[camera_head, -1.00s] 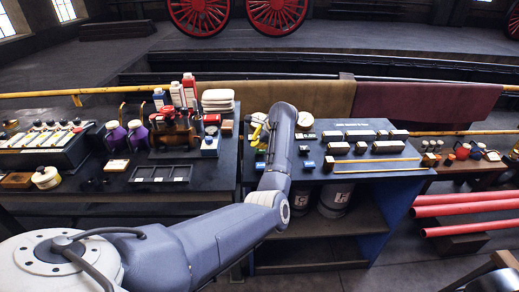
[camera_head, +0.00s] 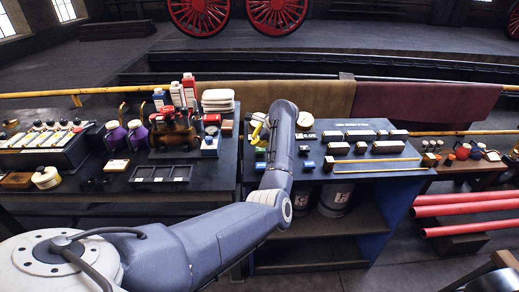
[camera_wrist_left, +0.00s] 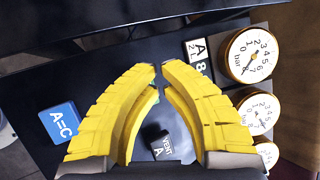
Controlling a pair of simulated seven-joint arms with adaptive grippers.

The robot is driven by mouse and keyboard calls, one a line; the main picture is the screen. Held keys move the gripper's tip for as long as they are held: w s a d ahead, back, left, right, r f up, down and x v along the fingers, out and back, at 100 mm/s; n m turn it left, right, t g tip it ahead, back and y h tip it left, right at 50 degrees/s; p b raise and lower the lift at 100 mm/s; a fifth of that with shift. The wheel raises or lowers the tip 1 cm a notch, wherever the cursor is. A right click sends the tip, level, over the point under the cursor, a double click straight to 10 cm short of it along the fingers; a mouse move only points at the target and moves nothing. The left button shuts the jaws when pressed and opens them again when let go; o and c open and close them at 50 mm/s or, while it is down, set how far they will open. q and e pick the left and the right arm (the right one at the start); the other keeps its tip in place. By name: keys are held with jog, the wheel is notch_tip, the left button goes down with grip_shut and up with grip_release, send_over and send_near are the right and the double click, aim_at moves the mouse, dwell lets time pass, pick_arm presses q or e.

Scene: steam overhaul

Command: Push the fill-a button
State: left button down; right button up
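My left gripper (camera_head: 257,131) is over the left end of the right-hand bench, partly behind my own forearm. In the left wrist view its yellow fingers (camera_wrist_left: 158,70) come together at the tips, with only a thin gap and nothing held. A small green piece (camera_wrist_left: 150,101) shows partly behind the left finger; its label is hidden, so I cannot tell whether it is the fill-a button. A dark block marked VENT A (camera_wrist_left: 163,146) shows between the fingers, below the tips. I cannot tell whether the fingertips touch anything. My right gripper is not in view.
Round gauges marked bar (camera_wrist_left: 249,55) stand close to the right of the fingers. A blue block marked A=C (camera_wrist_left: 60,122) lies to their left. A black-and-white A block (camera_wrist_left: 198,58) is by the top gauge. Bottles (camera_head: 189,88) crowd the left bench.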

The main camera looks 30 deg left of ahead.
pick_arm(q)
jog(key=shift+r, duration=0.1)
jog(key=shift+r, duration=2.9)
